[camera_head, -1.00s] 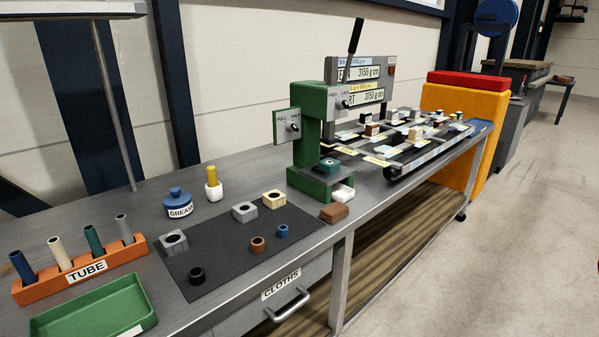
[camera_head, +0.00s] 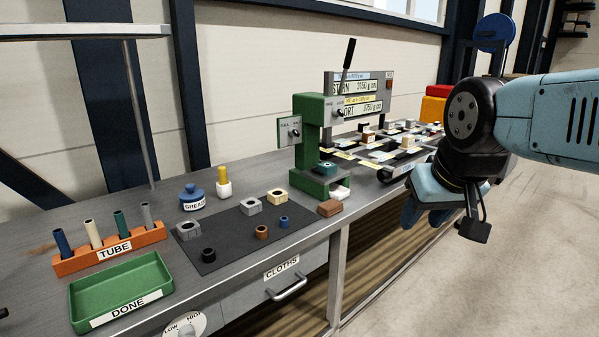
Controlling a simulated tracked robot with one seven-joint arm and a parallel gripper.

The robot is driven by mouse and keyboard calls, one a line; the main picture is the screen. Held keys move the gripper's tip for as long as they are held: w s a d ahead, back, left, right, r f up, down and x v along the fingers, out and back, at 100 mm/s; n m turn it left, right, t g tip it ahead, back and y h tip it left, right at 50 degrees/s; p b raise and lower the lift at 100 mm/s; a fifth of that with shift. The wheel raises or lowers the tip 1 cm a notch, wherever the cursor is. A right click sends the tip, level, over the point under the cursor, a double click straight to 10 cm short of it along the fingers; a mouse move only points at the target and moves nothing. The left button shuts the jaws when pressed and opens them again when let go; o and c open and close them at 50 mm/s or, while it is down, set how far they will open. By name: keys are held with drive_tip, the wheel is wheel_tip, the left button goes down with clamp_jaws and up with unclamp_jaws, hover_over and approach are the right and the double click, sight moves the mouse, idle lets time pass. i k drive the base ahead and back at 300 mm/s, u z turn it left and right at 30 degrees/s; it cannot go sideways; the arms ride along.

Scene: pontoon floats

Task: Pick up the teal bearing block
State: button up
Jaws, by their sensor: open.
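The teal bearing block (camera_head: 327,167) is a small block with a dark round hole. It sits on the bed of the green press (camera_head: 309,140), under the press head.
A dark mat (camera_head: 238,235) holds grey and cream blocks and small rings. A green DONE tray (camera_head: 122,290) and an orange TUBE rack (camera_head: 108,250) stand left.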

sight(327, 170)
drive_tip(key=u, duration=0.1)
drive_tip(key=i, duration=1)
drive_tip(key=z, duration=0.05)
